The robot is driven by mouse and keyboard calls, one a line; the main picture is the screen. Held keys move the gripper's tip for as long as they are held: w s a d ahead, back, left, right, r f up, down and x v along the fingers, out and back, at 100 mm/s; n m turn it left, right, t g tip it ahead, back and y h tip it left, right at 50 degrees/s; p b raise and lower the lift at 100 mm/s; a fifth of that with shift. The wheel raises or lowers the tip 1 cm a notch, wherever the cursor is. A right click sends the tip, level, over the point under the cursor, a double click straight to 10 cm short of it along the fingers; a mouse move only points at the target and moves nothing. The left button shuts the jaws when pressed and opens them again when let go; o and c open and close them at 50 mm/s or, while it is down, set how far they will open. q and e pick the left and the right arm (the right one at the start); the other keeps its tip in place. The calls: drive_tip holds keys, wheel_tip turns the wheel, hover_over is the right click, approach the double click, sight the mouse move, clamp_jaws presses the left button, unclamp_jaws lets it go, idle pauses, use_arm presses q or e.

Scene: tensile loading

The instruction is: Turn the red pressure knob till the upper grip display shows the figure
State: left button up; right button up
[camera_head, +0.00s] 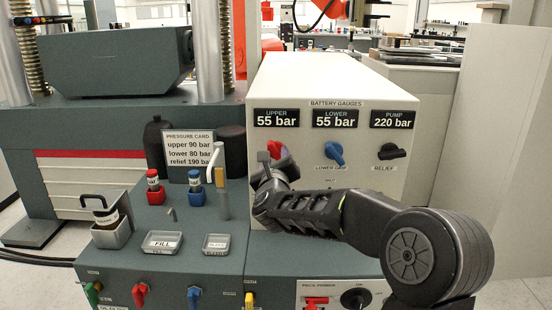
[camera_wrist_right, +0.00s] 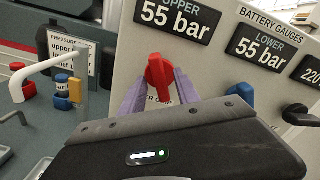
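The red pressure knob (camera_wrist_right: 159,74) is on the front of the cream gauge console (camera_head: 300,84), below the upper display (camera_head: 276,118), which reads 55 bar. In the head view the knob (camera_head: 275,149) is partly hidden behind my right gripper (camera_head: 268,164). In the right wrist view the purple fingers of that gripper (camera_wrist_right: 160,82) flank the knob, their tips seeming to touch both its sides. The pressure card (camera_head: 189,149) reads upper 90 bar, lower 80 bar, relief 190 bar. My left gripper is not in view.
The blue lower grip knob (camera_head: 334,153) and black relief knob (camera_head: 391,151) are right of the red one. Their displays read 55 bar and 220 bar. A white bent lever (camera_head: 216,160), red and blue bottles and small trays stand on the grey bench left of my arm.

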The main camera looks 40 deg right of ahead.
clamp_jaws()
idle(0.4)
drive_tip(key=shift+n, duration=0.5)
drive_tip(key=shift+n+b, duration=0.3)
drive_tip(key=shift+n, duration=0.6)
drive_tip(key=n, duration=0.3)
drive_tip(key=shift+a+n, duration=0.1)
drive_tip(key=shift+n, duration=0.2)
drive_tip(key=n+p, duration=0.1)
drive_tip(key=n, duration=0.2)
drive_tip(key=shift+n, duration=0.4)
drive_tip(key=shift+n+p, duration=0.45)
drive_tip(key=shift+n, duration=1.35)
